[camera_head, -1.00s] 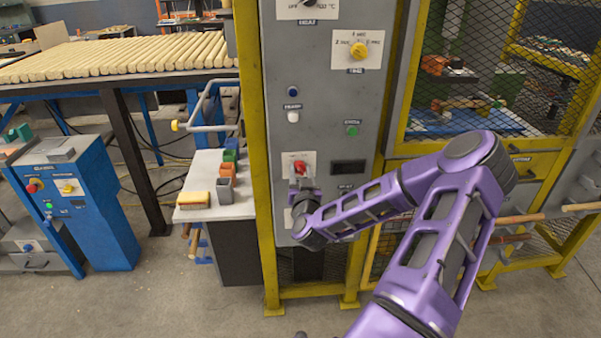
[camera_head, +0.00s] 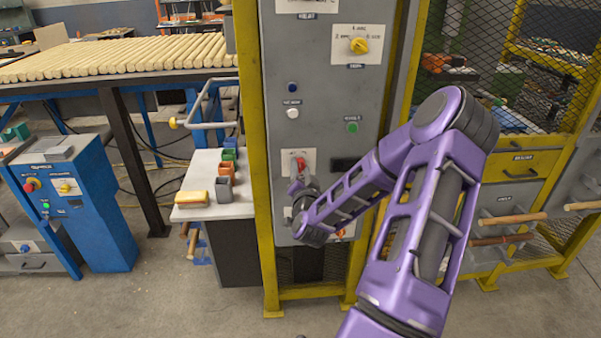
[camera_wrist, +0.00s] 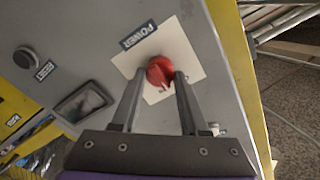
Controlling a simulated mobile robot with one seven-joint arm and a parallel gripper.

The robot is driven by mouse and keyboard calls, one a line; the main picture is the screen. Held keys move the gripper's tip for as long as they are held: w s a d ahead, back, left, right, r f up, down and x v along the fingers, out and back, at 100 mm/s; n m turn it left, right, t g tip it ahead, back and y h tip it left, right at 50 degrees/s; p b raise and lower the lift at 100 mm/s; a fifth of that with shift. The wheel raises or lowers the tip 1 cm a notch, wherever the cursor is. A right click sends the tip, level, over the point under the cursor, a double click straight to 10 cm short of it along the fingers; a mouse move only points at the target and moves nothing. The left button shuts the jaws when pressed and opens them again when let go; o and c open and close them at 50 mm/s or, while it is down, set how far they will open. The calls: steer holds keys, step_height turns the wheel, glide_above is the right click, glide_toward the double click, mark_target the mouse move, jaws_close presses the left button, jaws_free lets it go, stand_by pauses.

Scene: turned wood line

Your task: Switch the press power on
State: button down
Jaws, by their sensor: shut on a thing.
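The red power knob (camera_wrist: 160,73) sits on a cream plate under a label reading POWER in the wrist view. It also shows on the grey press panel (camera_head: 325,105) in the head view, as a red knob (camera_head: 300,164) low on the left side. My gripper (camera_wrist: 160,82) is at the knob, one finger on each side, shut on it. In the head view my gripper (camera_head: 299,180) is just below the knob and partly hidden by my wrist. The knob's exact setting is hard to read.
Above are a yellow selector (camera_head: 359,45), a green button (camera_head: 352,127) and a white button (camera_head: 292,113). A dark display window (camera_wrist: 84,101) and a RESET button (camera_wrist: 25,57) are beside the knob. Yellow frame posts (camera_head: 252,150) flank the panel.

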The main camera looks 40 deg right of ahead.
steer(key=m+b, duration=0.1)
steer(key=m, duration=0.5)
stand_by(0.6)
steer(key=shift+c, duration=2.1)
jaws_free()
steer(key=shift+s+f, duration=0.1)
